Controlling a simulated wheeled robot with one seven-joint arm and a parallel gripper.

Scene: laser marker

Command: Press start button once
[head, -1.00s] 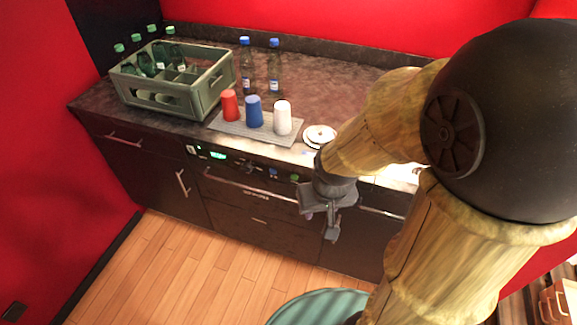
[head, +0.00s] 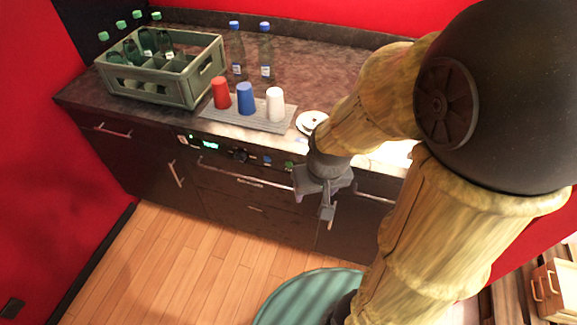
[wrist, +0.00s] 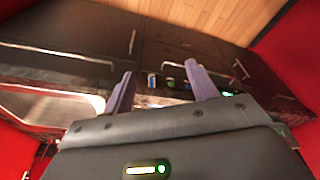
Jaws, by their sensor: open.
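The dark machine front under the counter carries a control panel with a lit green display (head: 210,145), a dark knob (head: 239,155), a blue button (head: 267,160) and a green button (head: 289,165). Which one is the start button I cannot read. My gripper (head: 313,205) is open and empty, in front of the panel, just right of and below the green button, apart from it. In the wrist view the blue button (wrist: 152,80) and the green button (wrist: 170,83) show between the two fingers of my gripper (wrist: 158,70).
A long handle (head: 245,180) runs below the panel. On the counter stand a bottle crate (head: 190,92), two bottles with blue caps, a grey mat (head: 230,117) with red, blue and white cups, and a white round dish (head: 311,121). A teal round object (head: 300,293) is on the floor.

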